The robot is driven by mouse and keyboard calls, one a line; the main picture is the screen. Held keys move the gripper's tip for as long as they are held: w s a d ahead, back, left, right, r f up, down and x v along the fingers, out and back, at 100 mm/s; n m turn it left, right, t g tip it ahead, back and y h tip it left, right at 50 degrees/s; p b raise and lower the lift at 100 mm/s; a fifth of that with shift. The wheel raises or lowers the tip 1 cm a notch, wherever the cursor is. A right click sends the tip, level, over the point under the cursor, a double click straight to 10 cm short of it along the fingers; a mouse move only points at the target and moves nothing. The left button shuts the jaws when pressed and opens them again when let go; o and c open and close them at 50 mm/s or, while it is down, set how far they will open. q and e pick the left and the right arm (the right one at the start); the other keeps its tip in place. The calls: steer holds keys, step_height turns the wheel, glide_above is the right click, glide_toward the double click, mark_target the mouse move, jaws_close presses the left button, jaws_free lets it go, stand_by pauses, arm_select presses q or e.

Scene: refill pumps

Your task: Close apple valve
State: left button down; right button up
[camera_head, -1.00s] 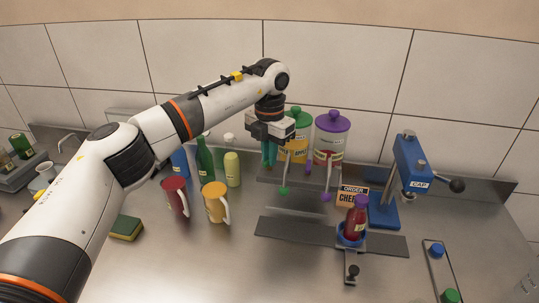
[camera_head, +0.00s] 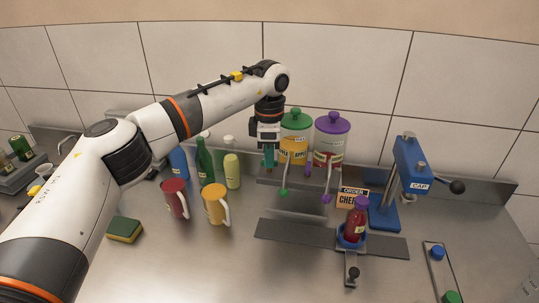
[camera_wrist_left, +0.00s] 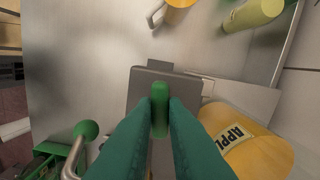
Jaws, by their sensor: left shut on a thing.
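The apple dispenser (camera_head: 297,122) stands at the back with a green lid and yellow-orange contents. It also shows in the left wrist view (camera_wrist_left: 262,158) with its "APPL" label. Its spout has a green tip (camera_head: 284,192). My left gripper (camera_head: 269,164) points down at the dispenser's left side. In the left wrist view its green fingers are shut on the green apple valve handle (camera_wrist_left: 160,105). The fingers partly cover the handle, and the valve body behind them is hidden. My right gripper is not in view.
The cherry dispenser (camera_head: 332,126) with a purple lid stands just right. A red bottle (camera_head: 357,222) sits in a blue holder in front. A blue capping press (camera_head: 411,165) is at the right. Red (camera_head: 174,198) and yellow (camera_head: 215,204) mugs stand at left.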

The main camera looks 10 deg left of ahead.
arm_select(q)
steer(key=shift+r+m, duration=0.15)
steer(key=shift+m, duration=0.75)
steer(key=c, duration=1.5)
jaws_free()
steer(key=shift+o, duration=0.2)
step_height(320, 180, up, 12)
steer(key=b, duration=0.2)
